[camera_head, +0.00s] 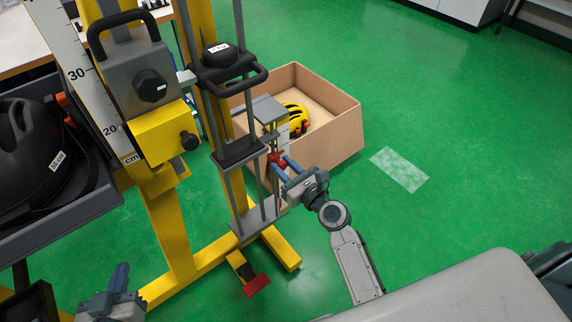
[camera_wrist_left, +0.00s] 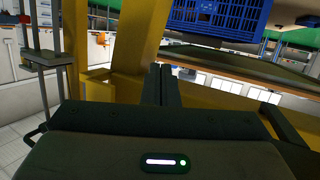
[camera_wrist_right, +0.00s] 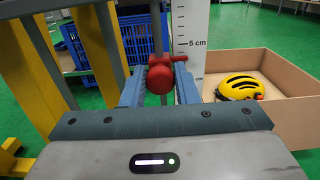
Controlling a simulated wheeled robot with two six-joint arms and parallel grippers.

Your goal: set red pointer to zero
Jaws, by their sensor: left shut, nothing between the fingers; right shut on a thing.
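The red pointer (camera_head: 273,157) sits on a thin vertical rod at the lower part of the tower, in the head view. In the right wrist view its round red knob (camera_wrist_right: 160,76) stands beside a white scale (camera_wrist_right: 190,42) marked 5 cm, with the knob below that mark. My right gripper (camera_head: 283,166) is shut on the red pointer, its blue fingers on either side of the knob. The exact reading and the zero mark cannot be made out. My left gripper (camera_head: 121,279) is shut and empty at the lower left; its closed fingers show in the left wrist view (camera_wrist_left: 160,84).
A cardboard box (camera_head: 340,140) with a yellow helmet (camera_head: 296,118) stands behind the tower. A grey tray with a black helmet (camera_head: 40,150) is at the left. The yellow tower base (camera_head: 180,280) spreads over the floor. Green floor is free at the right.

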